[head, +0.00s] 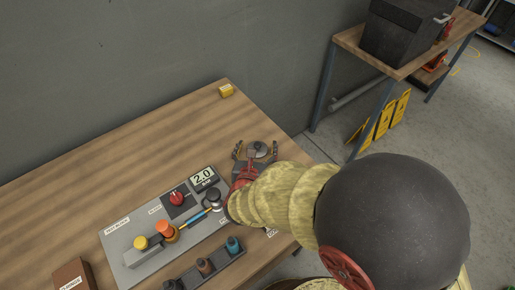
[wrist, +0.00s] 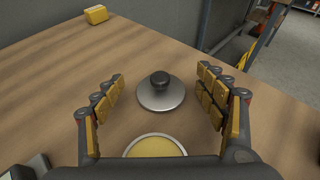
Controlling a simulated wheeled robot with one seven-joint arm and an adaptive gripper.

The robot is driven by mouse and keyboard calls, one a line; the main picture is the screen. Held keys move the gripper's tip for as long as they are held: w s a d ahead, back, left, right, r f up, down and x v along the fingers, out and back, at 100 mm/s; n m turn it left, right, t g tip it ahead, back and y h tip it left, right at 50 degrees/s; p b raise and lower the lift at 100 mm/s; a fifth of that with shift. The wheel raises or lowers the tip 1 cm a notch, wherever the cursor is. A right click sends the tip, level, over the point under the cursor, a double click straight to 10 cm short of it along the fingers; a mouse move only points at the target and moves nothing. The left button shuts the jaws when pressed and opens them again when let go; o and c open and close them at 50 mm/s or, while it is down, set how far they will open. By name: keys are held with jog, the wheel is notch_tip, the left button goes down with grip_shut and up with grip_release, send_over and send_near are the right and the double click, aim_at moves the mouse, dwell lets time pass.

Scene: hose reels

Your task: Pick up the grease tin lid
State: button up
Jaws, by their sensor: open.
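The grease tin lid (wrist: 161,93) is a grey metal disc with a dark round knob on top. It lies flat on the wooden table, and in the head view it shows (head: 261,148) near the table's right edge. My gripper (wrist: 162,88) is open, with its yellow-padded fingers on either side of the lid and apart from it. In the head view my gripper (head: 256,150) is at the lid, partly hidden by my arm. An open round tin with yellow contents (wrist: 154,147) is at the bottom of the wrist view, partly cut off.
A grey panel (head: 133,262) with knobs and a 2.0 display stands left of my gripper. A small yellow box (head: 227,90) sits at the table's far corner. A second table (head: 350,38) with a dark box stands beyond.

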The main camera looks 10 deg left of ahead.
jog(key=shift+c, duration=1.1)
jog(key=c, duration=1.3)
